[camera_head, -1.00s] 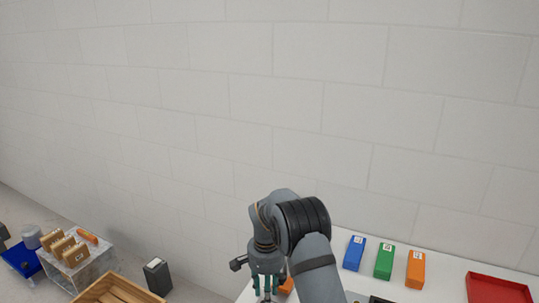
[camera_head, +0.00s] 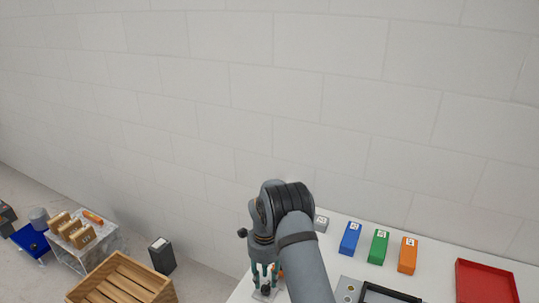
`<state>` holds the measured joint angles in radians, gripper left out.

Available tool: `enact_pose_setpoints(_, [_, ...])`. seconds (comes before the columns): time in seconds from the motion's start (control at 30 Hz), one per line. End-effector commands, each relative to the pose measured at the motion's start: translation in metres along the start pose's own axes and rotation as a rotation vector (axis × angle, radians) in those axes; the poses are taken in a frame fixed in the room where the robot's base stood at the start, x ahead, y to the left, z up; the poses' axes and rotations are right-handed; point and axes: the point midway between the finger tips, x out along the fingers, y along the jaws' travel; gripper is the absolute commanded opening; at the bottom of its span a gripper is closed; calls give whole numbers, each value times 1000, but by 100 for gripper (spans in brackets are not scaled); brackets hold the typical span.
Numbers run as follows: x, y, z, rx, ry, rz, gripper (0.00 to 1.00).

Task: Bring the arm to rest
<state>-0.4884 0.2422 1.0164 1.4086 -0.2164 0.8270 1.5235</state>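My arm reaches up from the bottom of the head view and bends over the left end of the white table (camera_head: 337,253). My gripper (camera_head: 266,289) points down at the table's left part, with its teal fingers partly in view. A small orange piece shows beside the fingers, mostly hidden by my arm. A light flat patch lies under the fingertips. I cannot tell whether the fingers are apart or closed on something.
Blue (camera_head: 350,239), green (camera_head: 378,247) and orange (camera_head: 407,255) blocks stand in a row right of my arm. A grey block (camera_head: 321,223) is close behind it. A red tray (camera_head: 484,262) and a dark frame (camera_head: 390,293) lie rightward. A wooden crate (camera_head: 150,279) is left.

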Motion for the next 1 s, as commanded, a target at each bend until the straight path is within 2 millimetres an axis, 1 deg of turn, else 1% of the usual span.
enact_pose_setpoints(0.2, [-39,0,0,-1,0,-1,33])
enact_pose_setpoints(0.4, [-66,1,0,-2,1,3,33])
enact_pose_setpoints(0.6, [-78,1,0,-3,1,5,33])
enact_pose_setpoints(1.0, [-80,2,-1,-8,1,4,33])
